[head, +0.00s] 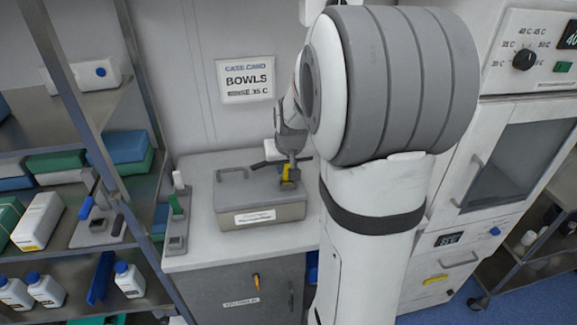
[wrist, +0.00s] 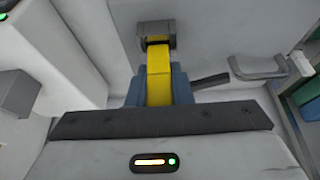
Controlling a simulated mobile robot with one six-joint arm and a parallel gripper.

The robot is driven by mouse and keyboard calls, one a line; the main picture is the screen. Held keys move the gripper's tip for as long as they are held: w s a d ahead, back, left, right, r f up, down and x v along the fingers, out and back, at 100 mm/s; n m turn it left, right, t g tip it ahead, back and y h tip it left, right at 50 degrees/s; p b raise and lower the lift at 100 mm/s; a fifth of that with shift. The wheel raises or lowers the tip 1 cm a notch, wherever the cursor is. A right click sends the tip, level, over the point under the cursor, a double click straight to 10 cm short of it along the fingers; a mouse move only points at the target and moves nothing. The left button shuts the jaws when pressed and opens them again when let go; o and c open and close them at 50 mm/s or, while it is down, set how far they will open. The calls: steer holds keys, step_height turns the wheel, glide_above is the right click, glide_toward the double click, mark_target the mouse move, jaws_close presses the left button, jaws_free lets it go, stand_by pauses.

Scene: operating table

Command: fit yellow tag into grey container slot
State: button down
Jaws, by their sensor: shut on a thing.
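The grey container (head: 262,211) is a lidded metal box with a white label on its front, standing on the white counter. Its lid also fills much of the wrist view (wrist: 215,25). My gripper (head: 289,180) is above the right part of the lid. In the wrist view, its blue-grey fingers (wrist: 158,92) are shut on the yellow tag (wrist: 159,75). The tag's far end meets a small grey slot bracket (wrist: 155,27) on the container. The tag end overlaps the bracket in this view; I cannot tell how deep it sits.
A lid handle (head: 232,171) stands left of my gripper, also seen in the wrist view (wrist: 260,67). A dark bar (wrist: 210,81) lies beside the fingers. A shelf rack (head: 100,195) with boxes and bottles is left. A "BOWLS" sign (head: 246,80) hangs behind.

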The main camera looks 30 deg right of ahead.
steer(key=c, duration=1.6)
jaws_free()
steer(key=shift+s+f, duration=0.15)
steer(key=shift+f, duration=0.4)
steer(key=shift+c, duration=0.2)
steer(key=o, duration=0.3)
steer(key=shift+r, duration=0.15)
steer(key=shift+o, duration=0.2)
steer(key=shift+w, duration=0.2)
steer(key=v, duration=1.2)
steer(key=s+a+f+n+g+y, duration=0.1)
steer(key=s+a+f+n, duration=0.2)
steer(key=s+a, duration=0.9)
steer(key=s+f, duration=0.3)
steer(key=shift+s+a+b, duration=0.35)
steer(key=shift+s+b, duration=0.05)
steer(key=shift+f, duration=0.1)
